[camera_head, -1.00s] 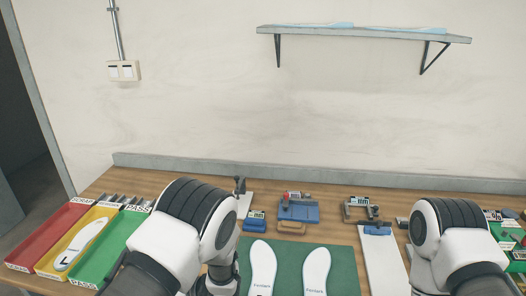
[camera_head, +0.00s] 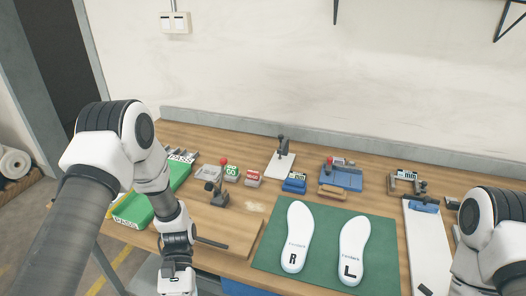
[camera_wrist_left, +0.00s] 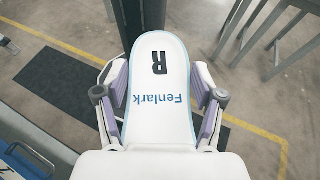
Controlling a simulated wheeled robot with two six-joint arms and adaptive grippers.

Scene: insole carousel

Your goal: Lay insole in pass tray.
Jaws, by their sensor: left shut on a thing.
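A white insole (camera_wrist_left: 160,60) marked R and Fenlark is between the fingers of my left gripper (camera_wrist_left: 160,98), which is shut on it in the left wrist view. Grey floor with a yellow line shows beneath it. In the head view my left gripper (camera_head: 177,280) is at the bottom edge, in front of the table, and the held insole cannot be made out. The green pass tray (camera_head: 180,173) is at the table's left end, partly hidden behind my left arm. My right arm is at the right edge, its gripper out of view.
Two insoles, R (camera_head: 298,237) and L (camera_head: 353,250), lie on the green mat (camera_head: 325,282). Small red and green blocks, a stamp-like tool (camera_head: 220,193) and a blue fixture (camera_head: 342,177) stand along the table. A sliver of yellow tray shows beside the green one.

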